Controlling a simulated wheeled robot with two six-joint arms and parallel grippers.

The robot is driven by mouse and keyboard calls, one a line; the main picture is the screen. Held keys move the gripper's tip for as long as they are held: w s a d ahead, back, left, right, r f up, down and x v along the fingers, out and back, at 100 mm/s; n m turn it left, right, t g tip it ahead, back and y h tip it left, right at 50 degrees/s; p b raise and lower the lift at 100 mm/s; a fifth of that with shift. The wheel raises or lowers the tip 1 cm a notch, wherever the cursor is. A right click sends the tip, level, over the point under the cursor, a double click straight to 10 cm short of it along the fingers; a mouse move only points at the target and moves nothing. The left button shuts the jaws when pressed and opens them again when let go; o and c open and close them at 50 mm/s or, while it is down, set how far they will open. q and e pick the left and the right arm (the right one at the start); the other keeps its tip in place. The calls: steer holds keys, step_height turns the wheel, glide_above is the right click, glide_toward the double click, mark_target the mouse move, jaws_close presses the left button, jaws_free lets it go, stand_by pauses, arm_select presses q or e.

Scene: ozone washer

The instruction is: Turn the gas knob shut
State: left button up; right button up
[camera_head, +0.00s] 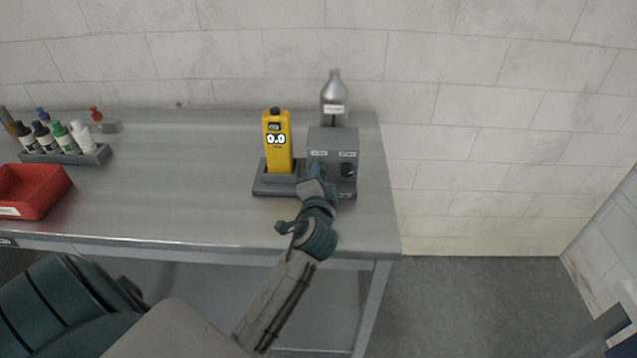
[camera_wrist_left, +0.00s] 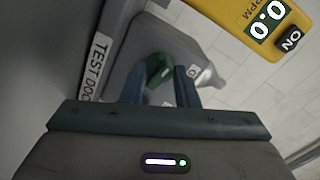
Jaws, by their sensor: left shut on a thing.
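A grey box (camera_head: 333,140) with small labels stands on the bench, with a silver gas bottle (camera_head: 334,95) behind it. A green knob (camera_wrist_left: 158,68) shows between the two fingers of my left gripper (camera_wrist_left: 160,88) in the wrist view. My left gripper (camera_head: 318,175) is at the left part of the box's front in the head view, shut on the green knob and covering most of it there. A dark round knob or port (camera_head: 348,170) shows on the box's right side. My right gripper is not in view.
A yellow meter (camera_head: 276,143) reading 0.0 stands in a dark dock (camera_head: 262,188) close left of the box; it also shows in the wrist view (camera_wrist_left: 245,20). A rack (camera_head: 75,157) of small bottles and a red tray (camera_head: 60,186) are far left. The middle bench (camera_head: 180,180) is clear.

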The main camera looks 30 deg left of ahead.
arm_select(q)
steer(key=shift+f+n+b, duration=0.25)
steer(key=shift+n+b, duration=0.3)
steer(key=shift+n, duration=0.35)
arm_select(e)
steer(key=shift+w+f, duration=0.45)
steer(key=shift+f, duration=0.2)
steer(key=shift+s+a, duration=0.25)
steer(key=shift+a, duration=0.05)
arm_select(q)
steer(key=o, duration=1)
steer(key=shift+r, duration=0.1)
steer(key=shift+s+r, duration=0.1)
steer(key=b+v, duration=0.2)
steer(key=v, duration=0.7)
steer(key=shift+s+d, duration=0.25)
steer(key=shift+s, duration=0.1)
steer(key=shift+s+d, duration=0.25)
steer(key=shift+s, duration=0.2)
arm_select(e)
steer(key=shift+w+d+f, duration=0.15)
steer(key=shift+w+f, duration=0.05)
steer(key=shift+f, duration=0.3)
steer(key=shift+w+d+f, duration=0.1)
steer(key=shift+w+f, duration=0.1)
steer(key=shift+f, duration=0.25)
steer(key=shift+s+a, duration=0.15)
